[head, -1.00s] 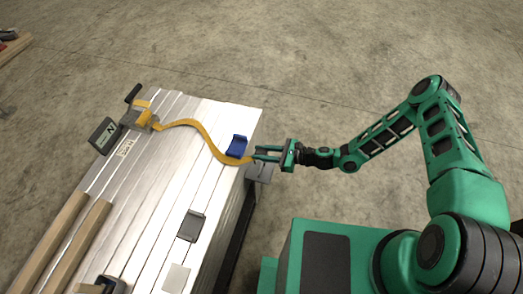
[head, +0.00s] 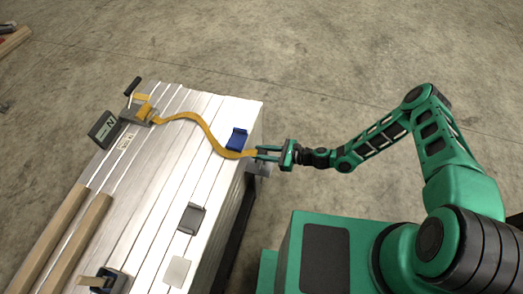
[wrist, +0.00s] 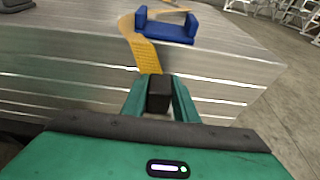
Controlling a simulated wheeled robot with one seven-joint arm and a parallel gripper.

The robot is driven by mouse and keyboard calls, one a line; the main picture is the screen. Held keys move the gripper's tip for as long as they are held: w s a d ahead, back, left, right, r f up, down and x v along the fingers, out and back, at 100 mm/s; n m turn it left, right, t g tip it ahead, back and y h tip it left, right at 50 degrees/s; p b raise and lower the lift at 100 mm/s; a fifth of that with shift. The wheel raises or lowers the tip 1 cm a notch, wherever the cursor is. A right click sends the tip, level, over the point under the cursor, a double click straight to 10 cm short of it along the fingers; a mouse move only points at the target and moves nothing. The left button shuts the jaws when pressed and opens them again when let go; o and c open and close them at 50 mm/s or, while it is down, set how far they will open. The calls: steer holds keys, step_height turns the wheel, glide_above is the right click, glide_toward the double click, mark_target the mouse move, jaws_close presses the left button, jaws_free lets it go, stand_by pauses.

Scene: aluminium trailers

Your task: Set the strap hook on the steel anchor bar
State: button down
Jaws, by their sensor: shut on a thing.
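My gripper (head: 266,154) is at the trailer's right side, just off the deck edge. In the wrist view its fingers (wrist: 160,98) are closed on a dark block, the strap hook (wrist: 159,90). The yellow-orange strap (head: 203,129) runs from the ratchet (head: 139,113) across the deck and over the edge to the hook; its end also shows in the wrist view (wrist: 147,55). A grey metal piece (head: 259,169), perhaps the mount of the steel anchor bar, shows partly below my gripper. The bar itself is not clearly visible, and I cannot tell whether the hook touches it.
A blue edge protector (head: 236,139) sits on the deck edge beside the strap. A dark grey pad (head: 191,218) and a pale square (head: 177,271) lie nearer. Wooden beams (head: 75,245) lie at left. Concrete floor right of the trailer is open.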

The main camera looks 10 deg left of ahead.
steer(key=shift+f, duration=1.25)
steer(key=c, duration=1.3)
jaws_free()
steer(key=shift+c, duration=0.2)
steer(key=v, duration=1)
steer(key=shift+d, duration=0.4)
